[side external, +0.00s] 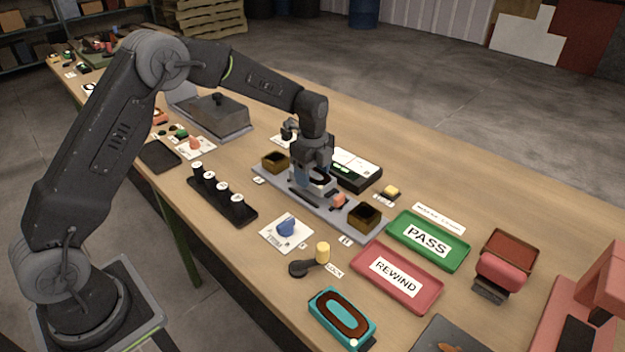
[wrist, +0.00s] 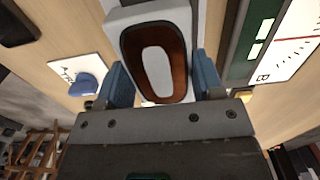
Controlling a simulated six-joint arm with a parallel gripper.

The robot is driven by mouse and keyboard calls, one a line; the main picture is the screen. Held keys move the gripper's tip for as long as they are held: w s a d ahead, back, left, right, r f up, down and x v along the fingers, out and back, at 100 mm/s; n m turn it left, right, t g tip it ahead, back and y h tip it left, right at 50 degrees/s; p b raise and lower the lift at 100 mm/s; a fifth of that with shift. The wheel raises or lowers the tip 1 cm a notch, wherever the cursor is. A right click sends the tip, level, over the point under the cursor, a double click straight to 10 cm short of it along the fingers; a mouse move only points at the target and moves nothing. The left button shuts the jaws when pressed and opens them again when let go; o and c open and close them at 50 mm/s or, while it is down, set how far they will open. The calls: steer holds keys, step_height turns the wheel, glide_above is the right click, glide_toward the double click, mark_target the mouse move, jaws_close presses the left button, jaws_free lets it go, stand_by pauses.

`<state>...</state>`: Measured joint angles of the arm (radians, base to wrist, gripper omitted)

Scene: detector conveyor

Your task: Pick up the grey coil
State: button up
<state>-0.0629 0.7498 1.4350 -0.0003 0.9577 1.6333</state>
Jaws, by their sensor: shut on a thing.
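The grey coil (wrist: 178,52) shows in the wrist view as a grey housing with a brown oval winding around a pale centre. It lies between the two blue fingertips of my gripper (wrist: 162,82), which are shut on its sides. In the side view my gripper (side external: 313,180) points down over the middle of the grey conveyor (side external: 268,180). The coil (side external: 322,178) is partly hidden there by the fingers. I cannot tell whether it touches the conveyor.
A green PASS tray (side external: 455,254) and a red REWIND tray (side external: 372,286) stand to the right. A teal coil (side external: 316,300) lies at the front. A black meter (side external: 370,182) is close behind my gripper. A black rack with several posts (side external: 240,214) is in front of the conveyor.

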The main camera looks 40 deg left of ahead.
steer(key=s+a+r, duration=0.5)
steer(key=a+r, duration=0.3)
steer(key=a, duration=0.1)
steer(key=s+d+f+n, duration=0.1)
steer(key=d+f+n, duration=0.1)
steer(key=d+n, duration=0.2)
steer(key=s+d+f+n, duration=0.2)
steer(key=d+n, duration=0.3)
steer(key=n, duration=0.2)
steer(key=s+d+f+n, duration=0.1)
steer(key=d+n, duration=0.3)
steer(key=n, duration=0.1)
steer(key=shift+s+d+f+n, duration=0.15)
steer(key=shift+d+f+n, duration=0.15)
steer(key=shift+f+n, duration=0.1)
steer(key=shift+s+d+f+n, duration=0.2)
steer(key=shift+d+n, duration=0.15)
steer(key=shift+n, duration=0.15)
steer(key=w+a+r+m, duration=0.2)
steer(key=a+r+m, duration=0.1)
steer(key=a+m, duration=0.4)
steer(key=w+a+r+m, duration=0.2)
steer(key=a+r+m, duration=0.1)
steer(key=a+m, duration=0.5)
steer(key=shift+a+r+m, duration=0.25)
steer(key=shift+r+m, duration=0.05)
steer(key=shift+m, duration=1.1)
steer(key=shift+w+d, duration=0.1)
